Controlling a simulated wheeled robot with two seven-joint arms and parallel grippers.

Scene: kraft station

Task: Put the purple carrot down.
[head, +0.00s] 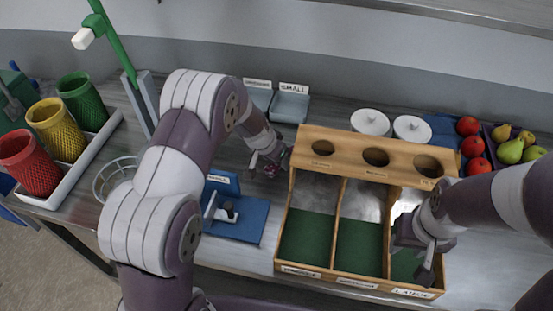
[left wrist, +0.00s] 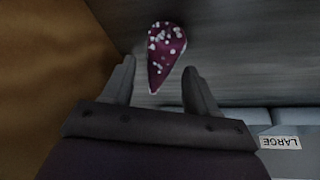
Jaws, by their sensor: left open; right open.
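The purple carrot (left wrist: 165,48) is dark purple with pale spots. In the left wrist view it lies on the grey table, ahead of and partly between the fingers of my left gripper (left wrist: 158,88), with a gap to each finger. In the head view the left gripper (head: 268,166) is left of the wooden sorter, and a small bit of the carrot (head: 269,171) shows there. The left gripper is open. My right gripper (head: 427,258) is open and empty over the sorter's right compartment.
The wooden sorter (head: 350,146) has three holes and green-floored compartments. A blue board (head: 236,222) stands to its left, grey trays (head: 289,108) and white bowls (head: 370,122) behind. Fruit trays (head: 512,150) are at the right. Coloured cups (head: 55,128) are far left.

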